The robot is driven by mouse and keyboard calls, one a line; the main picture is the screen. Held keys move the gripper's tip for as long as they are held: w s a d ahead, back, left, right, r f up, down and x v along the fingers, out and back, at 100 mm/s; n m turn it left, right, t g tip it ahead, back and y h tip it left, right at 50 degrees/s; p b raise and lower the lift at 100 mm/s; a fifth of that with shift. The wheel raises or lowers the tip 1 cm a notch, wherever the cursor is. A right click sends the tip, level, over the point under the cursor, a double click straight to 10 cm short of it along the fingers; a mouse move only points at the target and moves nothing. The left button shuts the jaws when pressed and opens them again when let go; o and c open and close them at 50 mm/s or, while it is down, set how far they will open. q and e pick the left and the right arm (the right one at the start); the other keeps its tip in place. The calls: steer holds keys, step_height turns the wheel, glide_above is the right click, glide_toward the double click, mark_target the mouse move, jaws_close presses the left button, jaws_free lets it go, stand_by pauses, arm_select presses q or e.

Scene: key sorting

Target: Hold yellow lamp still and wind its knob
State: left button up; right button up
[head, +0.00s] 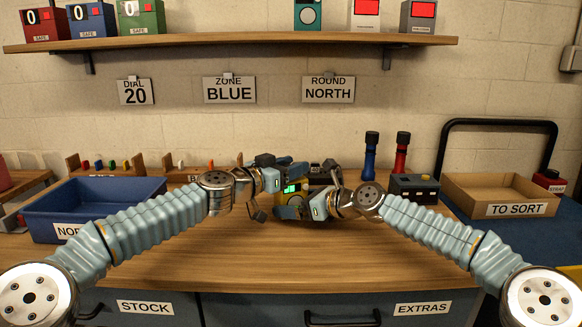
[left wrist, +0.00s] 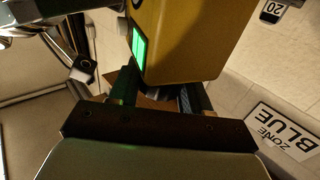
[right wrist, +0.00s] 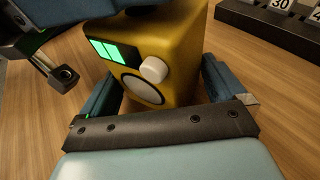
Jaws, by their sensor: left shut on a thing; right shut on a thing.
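The yellow lamp (head: 290,200) is between my two grippers above the middle of the table. It has a lit green display, a white disc and a white knob (right wrist: 153,70) on its front. My right gripper (head: 302,204) has its fingers on either side of the lamp body (right wrist: 180,40), in front of the face with the knob. My left gripper (head: 283,166) is shut on the lamp from the upper left; its fingers meet the yellow body (left wrist: 190,45) in the left wrist view. The knob is clear of the fingers in the right wrist view.
A blue tray (head: 150,187) stands at the left and a TO SORT tray (head: 463,202) at the right. Blue and red torches (head: 370,158) and a dark box (head: 414,188) stand behind my right arm. The front of the table (head: 275,265) is clear.

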arm_select(q)
steer(key=shift+m+g, duration=0.3)
steer(key=m+g+h, duration=0.4)
steer(key=g, duration=0.1)
steer(key=shift+g, duration=0.4)
steer(key=shift+m+g+h, duration=0.3)
steer(key=shift+m+g, duration=0.3)
steer(key=shift+g, duration=0.1)
steer(key=o, duration=1)
steer(key=n+t+y, duration=0.2)
steer(key=t, duration=0.2)
steer(key=n+t+y, duration=0.2)
steer(key=n+t, duration=0.1)
steer(key=shift+s+n+t+y, duration=0.15)
steer(key=shift+n+t+y, duration=0.15)
steer(key=shift+t, duration=0.1)
steer(key=v, duration=1.2)
